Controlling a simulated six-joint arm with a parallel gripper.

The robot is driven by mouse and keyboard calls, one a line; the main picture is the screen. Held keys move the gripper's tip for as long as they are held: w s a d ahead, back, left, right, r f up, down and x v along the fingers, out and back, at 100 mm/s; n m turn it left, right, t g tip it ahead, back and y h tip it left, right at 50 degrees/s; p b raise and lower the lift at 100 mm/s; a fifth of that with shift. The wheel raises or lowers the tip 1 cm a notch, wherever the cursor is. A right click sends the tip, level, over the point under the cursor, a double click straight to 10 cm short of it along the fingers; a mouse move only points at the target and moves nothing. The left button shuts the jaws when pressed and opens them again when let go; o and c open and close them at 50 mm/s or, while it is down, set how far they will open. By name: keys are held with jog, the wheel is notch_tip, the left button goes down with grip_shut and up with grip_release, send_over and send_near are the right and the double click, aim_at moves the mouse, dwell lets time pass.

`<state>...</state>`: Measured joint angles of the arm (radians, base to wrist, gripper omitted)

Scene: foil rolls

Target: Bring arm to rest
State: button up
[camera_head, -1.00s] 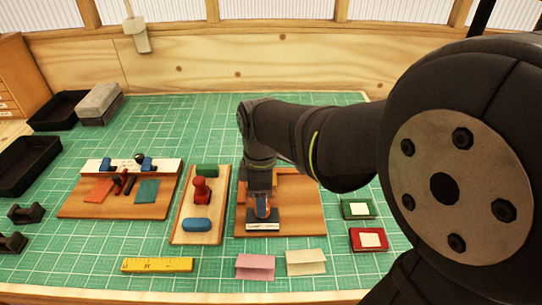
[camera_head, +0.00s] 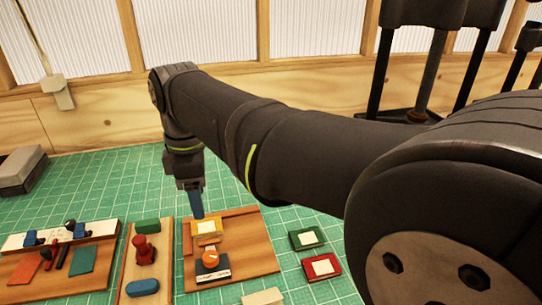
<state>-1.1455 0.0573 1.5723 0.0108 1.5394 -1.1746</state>
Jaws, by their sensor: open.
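My gripper (camera_head: 196,203) hangs pointing down from my arm, above the back part of the right wooden board (camera_head: 258,257). It holds nothing that I can see. Only a blue finger shows clearly; the gap between the fingers is hard to make out. Just below it in the picture lies a yellow-framed pad (camera_head: 207,228). In front of the pad a stamp with an orange knob (camera_head: 210,260) stands upright on the board, over a dark-and-white piece (camera_head: 213,276). The gripper is apart from the stamp.
The middle board holds a red stamp (camera_head: 144,252), a green block (camera_head: 147,226) and a blue block (camera_head: 142,288). Green (camera_head: 307,238) and red (camera_head: 321,267) framed pads lie right. A grey block (camera_head: 20,168) sits far left. The green mat behind the boards is clear.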

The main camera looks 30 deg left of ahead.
aim_at(210, 256)
jog(key=shift+f, duration=0.1)
jog(key=f, duration=1.7)
jog(key=shift+s+d+f, duration=0.15)
jog(key=shift+d, duration=0.05)
jog(key=m, duration=0.4)
jog(key=shift+m, duration=0.3)
jog(key=m, duration=0.4)
jog(key=shift+m, duration=0.3)
jog(key=m, duration=0.4)
jog(key=shift+m, duration=2.4)
jog(key=shift+s+y, duration=0.1)
jog(key=shift+y, duration=0.2)
